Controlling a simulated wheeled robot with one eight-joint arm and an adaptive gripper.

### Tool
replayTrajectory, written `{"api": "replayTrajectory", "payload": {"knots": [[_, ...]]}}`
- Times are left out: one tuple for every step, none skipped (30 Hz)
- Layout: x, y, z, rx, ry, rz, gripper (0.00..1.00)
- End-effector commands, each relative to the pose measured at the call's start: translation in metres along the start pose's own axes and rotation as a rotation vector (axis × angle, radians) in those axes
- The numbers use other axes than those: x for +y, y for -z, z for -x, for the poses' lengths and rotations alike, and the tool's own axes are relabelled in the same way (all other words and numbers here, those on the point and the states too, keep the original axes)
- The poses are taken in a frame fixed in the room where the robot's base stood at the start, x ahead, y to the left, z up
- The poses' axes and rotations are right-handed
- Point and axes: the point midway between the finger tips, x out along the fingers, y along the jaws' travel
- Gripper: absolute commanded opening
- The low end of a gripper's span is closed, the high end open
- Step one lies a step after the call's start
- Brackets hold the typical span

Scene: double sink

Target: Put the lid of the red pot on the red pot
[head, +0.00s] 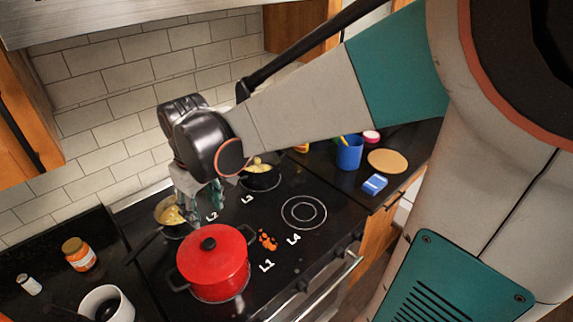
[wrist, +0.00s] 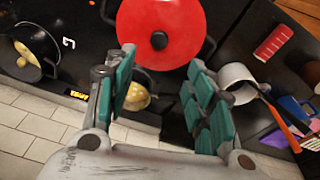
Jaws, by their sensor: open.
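The red pot (head: 213,277) stands on the front-left burner, L1, of the black stove in the head view. Its round red lid (head: 227,240) with a black knob lies on top of it and appears to cover the opening. In the wrist view the red lid (wrist: 180,22) and knob are at the top centre, beyond my fingers. My gripper (head: 204,197) is above the stove, behind the pot. In the wrist view my gripper (wrist: 162,62) has its teal fingers wide apart with nothing between them.
A pan of yellow food (head: 170,212) sits behind the red pot, and another pot (head: 262,178) is at the back right. Small orange pieces (head: 268,240) lie beside the red pot. Burner L4 (head: 304,212) is clear. A blue cup (head: 349,152) stands on the right counter.

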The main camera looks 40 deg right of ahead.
Motion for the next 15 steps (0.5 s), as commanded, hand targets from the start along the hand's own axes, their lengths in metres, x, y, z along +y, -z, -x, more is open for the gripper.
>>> {"api": "replayTrajectory", "payload": {"knots": [[-0.003, -0.014, 0.011, 0.032, -0.006, -0.013, 0.49], [-0.004, -0.018, 0.016, 0.052, -0.01, -0.022, 0.49], [-0.005, -0.024, 0.022, 0.078, -0.014, -0.033, 0.49], [-0.006, -0.028, 0.027, 0.099, -0.018, -0.041, 0.49], [-0.007, -0.032, 0.032, 0.119, -0.021, -0.051, 0.49], [-0.008, -0.038, 0.037, 0.146, -0.025, -0.062, 0.49], [-0.009, -0.043, 0.041, 0.165, -0.027, -0.07, 0.49], [-0.01, -0.047, 0.044, 0.186, -0.03, -0.079, 0.49], [-0.011, -0.053, 0.049, 0.213, -0.033, -0.091, 0.49], [-0.012, -0.058, 0.051, 0.232, -0.035, -0.098, 0.49], [-0.013, -0.062, 0.054, 0.253, -0.037, -0.107, 0.49], [-0.014, -0.068, 0.058, 0.28, -0.039, -0.119, 0.49], [-0.015, -0.073, 0.06, 0.3, -0.041, -0.127, 0.49], [-0.016, -0.077, 0.061, 0.319, -0.042, -0.135, 0.49], [-0.017, -0.083, 0.064, 0.344, -0.044, -0.146, 0.49]]}}
